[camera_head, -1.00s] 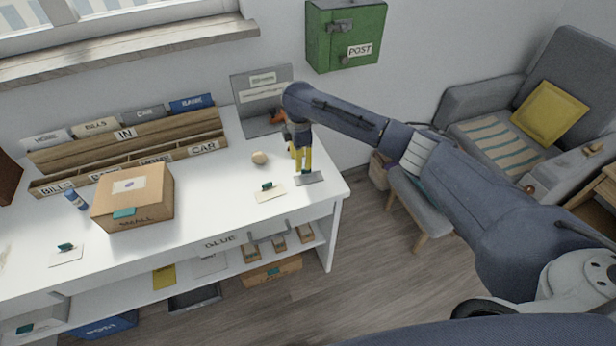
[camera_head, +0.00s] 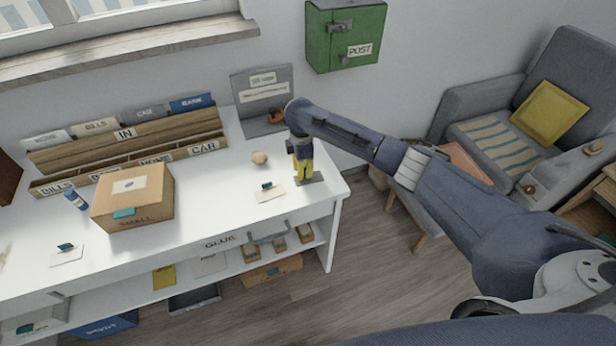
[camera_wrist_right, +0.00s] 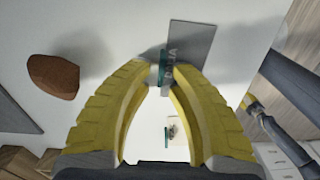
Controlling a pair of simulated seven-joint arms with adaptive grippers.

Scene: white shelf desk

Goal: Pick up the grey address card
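The grey address card (camera_wrist_right: 192,42) lies on the white desk (camera_head: 215,218) near its right end. It shows in the head view (camera_head: 316,178) mostly behind my right gripper (camera_head: 303,181). A teal upright tab (camera_wrist_right: 162,68) stands at one edge of the card in the wrist view. My right gripper (camera_wrist_right: 163,73) points down with its yellow fingers apart, one fingertip on each side of the tab. Whether either fingertip touches the tab is unclear.
A cream card with a teal tab (camera_head: 269,192) lies just left of my right gripper. A brown rounded object (camera_head: 259,158) sits behind it. A cardboard box (camera_head: 140,200) and a wooden letter rack (camera_head: 120,140) stand farther left. The desk's right edge is close.

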